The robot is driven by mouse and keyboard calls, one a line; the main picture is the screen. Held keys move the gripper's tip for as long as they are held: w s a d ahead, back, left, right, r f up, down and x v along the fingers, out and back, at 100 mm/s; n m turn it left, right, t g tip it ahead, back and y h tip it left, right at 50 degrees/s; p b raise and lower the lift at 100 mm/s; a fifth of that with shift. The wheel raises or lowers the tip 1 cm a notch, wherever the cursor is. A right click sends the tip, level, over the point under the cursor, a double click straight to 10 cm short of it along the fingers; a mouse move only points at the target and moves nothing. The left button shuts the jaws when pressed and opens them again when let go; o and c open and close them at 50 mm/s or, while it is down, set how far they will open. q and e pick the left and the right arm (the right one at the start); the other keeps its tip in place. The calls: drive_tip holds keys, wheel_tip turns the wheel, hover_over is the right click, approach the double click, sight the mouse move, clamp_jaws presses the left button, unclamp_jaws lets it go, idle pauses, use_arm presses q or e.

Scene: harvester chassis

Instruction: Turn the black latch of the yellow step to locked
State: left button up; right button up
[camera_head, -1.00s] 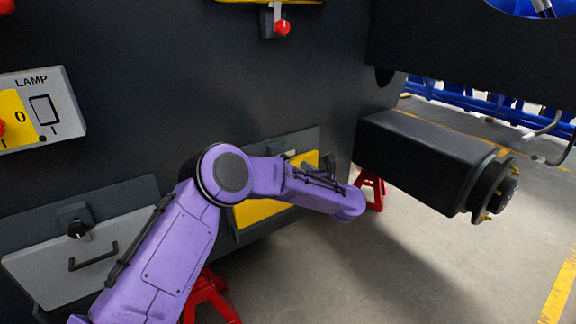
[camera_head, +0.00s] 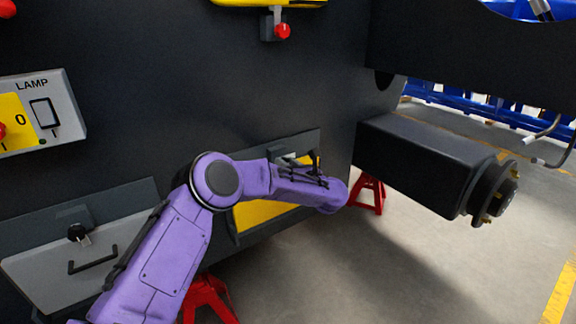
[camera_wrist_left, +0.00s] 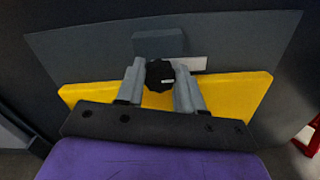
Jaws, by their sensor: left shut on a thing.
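The yellow step (camera_head: 258,212) is a yellow panel low on the dark chassis wall, partly hidden behind my purple left arm in the head view. It also shows in the left wrist view (camera_wrist_left: 240,97) as a wide yellow plate against a dark grey backing. The black latch (camera_wrist_left: 159,74) is a round knob at its upper middle, with a small light mark on it. My left gripper (camera_wrist_left: 160,88) has a finger on either side of the knob and is shut on it. My right gripper is in neither view.
A grey drawer panel (camera_head: 110,266) with a black handle and its own black latch (camera_head: 79,232) is at lower left. A lamp switch plate (camera_head: 52,110) is above it. A black axle beam with a hub (camera_head: 490,195) juts out at right. Red stands (camera_head: 368,194) stand below.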

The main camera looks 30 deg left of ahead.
use_arm(q)
drive_tip(key=m+p, duration=0.1)
drive_tip(key=m, duration=0.3)
drive_tip(key=shift+f+m+p, duration=0.15)
drive_tip(key=shift+m+p, duration=0.95)
drive_tip(key=shift+m, duration=2.35)
drive_tip(key=shift+f+m+p, duration=0.1)
drive_tip(key=shift+m+p, duration=0.95)
drive_tip(key=shift+m, duration=2.4)
drive_tip(key=o, duration=1.1)
drive_tip(key=shift+c, duration=0.2)
